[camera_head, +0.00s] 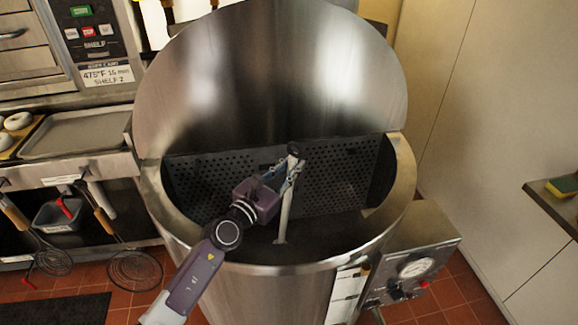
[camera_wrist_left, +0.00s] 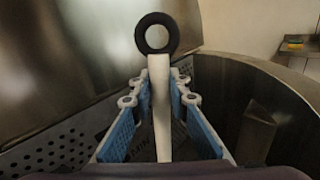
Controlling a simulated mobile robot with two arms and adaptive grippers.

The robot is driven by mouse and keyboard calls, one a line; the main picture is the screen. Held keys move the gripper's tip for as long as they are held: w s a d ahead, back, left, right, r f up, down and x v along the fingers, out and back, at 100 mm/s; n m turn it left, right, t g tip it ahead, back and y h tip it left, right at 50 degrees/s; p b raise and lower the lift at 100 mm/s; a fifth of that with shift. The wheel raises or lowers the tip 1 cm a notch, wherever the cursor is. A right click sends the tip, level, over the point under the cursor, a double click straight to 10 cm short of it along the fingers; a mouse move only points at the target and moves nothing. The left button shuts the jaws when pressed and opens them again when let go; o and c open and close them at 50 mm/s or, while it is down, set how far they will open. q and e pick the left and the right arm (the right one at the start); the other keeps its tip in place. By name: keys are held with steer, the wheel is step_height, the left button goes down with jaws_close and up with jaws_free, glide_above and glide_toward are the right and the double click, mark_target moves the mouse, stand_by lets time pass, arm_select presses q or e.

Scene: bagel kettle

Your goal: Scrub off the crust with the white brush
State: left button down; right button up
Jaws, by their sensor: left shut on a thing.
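The white brush (camera_head: 286,208) is a long pale handle with a black ring at its top end, held nearly upright inside the steel kettle (camera_head: 160,205). My left gripper (camera_head: 288,176) is shut on the handle below the ring, over the kettle opening. In the left wrist view the brush (camera_wrist_left: 160,105) stands between the blue finger pads of the gripper (camera_wrist_left: 160,125), with the black ring above. The lower end reaches down into the dark kettle interior, where the bristles cannot be made out. No crust can be clearly told. My right gripper is not in view.
The kettle's raised lid (camera_head: 270,75) stands behind the opening. A perforated dark panel (camera_head: 215,180) spans the inside. A control box with a gauge (camera_head: 412,268) is at the right front. A counter with a sponge (camera_head: 562,186) is at far right; a tray (camera_head: 78,134) and hanging skimmers are left.

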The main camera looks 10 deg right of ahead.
arm_select(q)
steer(key=shift+d, duration=0.1)
steer(key=shift+d+r, duration=0.1)
steer(key=shift+d, duration=0.25)
steer(key=shift+s+d+f, duration=0.1)
steer(key=shift+d+f, duration=0.1)
steer(key=shift+d, duration=1.6)
steer(key=shift+d, duration=0.15)
steer(key=d, duration=0.4)
steer(key=shift+d+r+p, duration=0.1)
steer(key=shift+d+p, duration=0.05)
steer(key=shift+p, duration=0.25)
